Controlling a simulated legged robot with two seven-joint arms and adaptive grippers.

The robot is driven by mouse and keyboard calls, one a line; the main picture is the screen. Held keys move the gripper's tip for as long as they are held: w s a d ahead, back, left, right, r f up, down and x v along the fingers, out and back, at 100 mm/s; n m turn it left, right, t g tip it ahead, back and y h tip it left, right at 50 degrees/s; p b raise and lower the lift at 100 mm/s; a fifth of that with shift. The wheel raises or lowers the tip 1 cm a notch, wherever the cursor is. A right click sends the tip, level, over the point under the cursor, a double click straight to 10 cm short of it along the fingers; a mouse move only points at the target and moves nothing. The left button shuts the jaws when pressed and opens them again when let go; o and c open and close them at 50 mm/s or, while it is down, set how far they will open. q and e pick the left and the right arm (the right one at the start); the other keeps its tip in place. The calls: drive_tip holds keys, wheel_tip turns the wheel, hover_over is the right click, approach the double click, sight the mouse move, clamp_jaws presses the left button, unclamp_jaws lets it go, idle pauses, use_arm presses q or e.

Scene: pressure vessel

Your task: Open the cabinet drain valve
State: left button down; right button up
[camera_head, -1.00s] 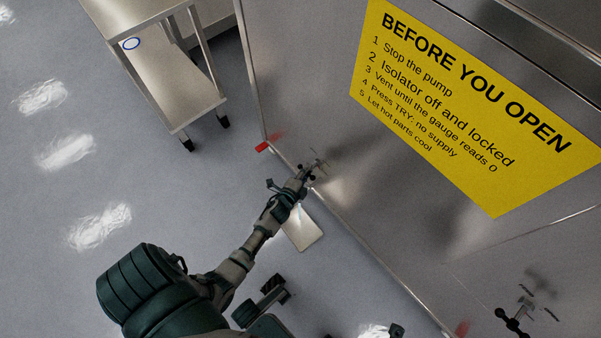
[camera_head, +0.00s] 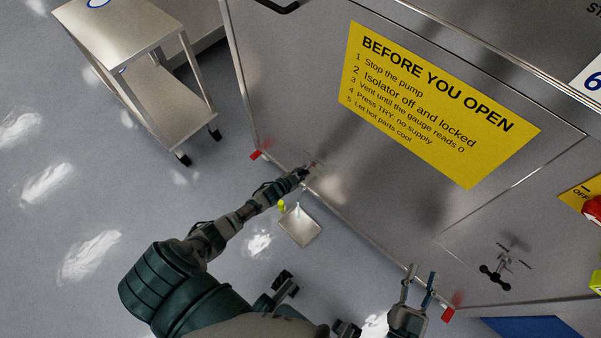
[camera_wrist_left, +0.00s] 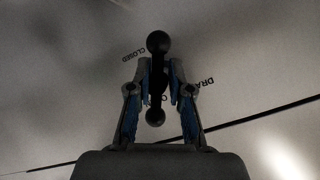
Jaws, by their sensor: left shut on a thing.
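The drain valve handle (camera_wrist_left: 157,43) is a black bar with a ball at each end, standing upright in the left wrist view. My left gripper (camera_wrist_left: 159,75) is shut on its middle, with one blue-lined finger on each side. Printed "CLOSED" shows to the upper left of the handle; "DRA" and another partly hidden word show to the right. In the head view my left gripper (camera_head: 306,172) reaches the low front of the steel cabinet (camera_head: 300,80), and the arm mostly hides the handle. My right gripper (camera_head: 419,288) is open and empty near the cabinet's bottom edge.
Another black-handled valve (camera_head: 496,276) is on the cabinet at lower right. A metal plate (camera_head: 300,227) lies on the floor below my left gripper, with a small yellow thing (camera_head: 281,204) beside it. A steel cart (camera_head: 165,90) stands at upper left. The left floor is clear.

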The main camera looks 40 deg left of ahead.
use_arm(q)
drive_tip(key=shift+s+f+n+h, duration=0.3)
drive_tip(key=shift+s+f+h, duration=0.1)
drive_tip(key=shift+f, duration=0.15)
drive_tip(key=shift+f+n+h+b, duration=0.1)
drive_tip(key=shift+n+h+b, duration=0.3)
drive_tip(key=shift+n, duration=0.1)
drive_tip(key=shift+d+n+h+b, duration=0.1)
drive_tip(key=shift+n+h+b, duration=0.4)
drive_tip(key=shift+n, duration=0.1)
drive_tip(key=shift+d+n, duration=0.1)
drive_tip(key=shift+n, duration=0.3)
use_arm(e)
drive_tip(key=shift+s+r+m+t+y, duration=0.1)
drive_tip(key=shift+s+r+t, duration=0.2)
drive_tip(key=shift+r+t, duration=0.4)
drive_tip(key=shift+s+r+m+t+y, duration=0.1)
drive_tip(key=shift+s+r+t, duration=0.2)
drive_tip(key=shift+r+t, duration=0.4)
drive_tip(key=shift+s+r+m+t+y, duration=0.1)
drive_tip(key=shift+s+r+t, duration=0.2)
drive_tip(key=shift+r+t, duration=0.35)
drive_tip(key=shift+r, duration=0.1)
use_arm(q)
drive_tip(key=shift+w, duration=0.15)
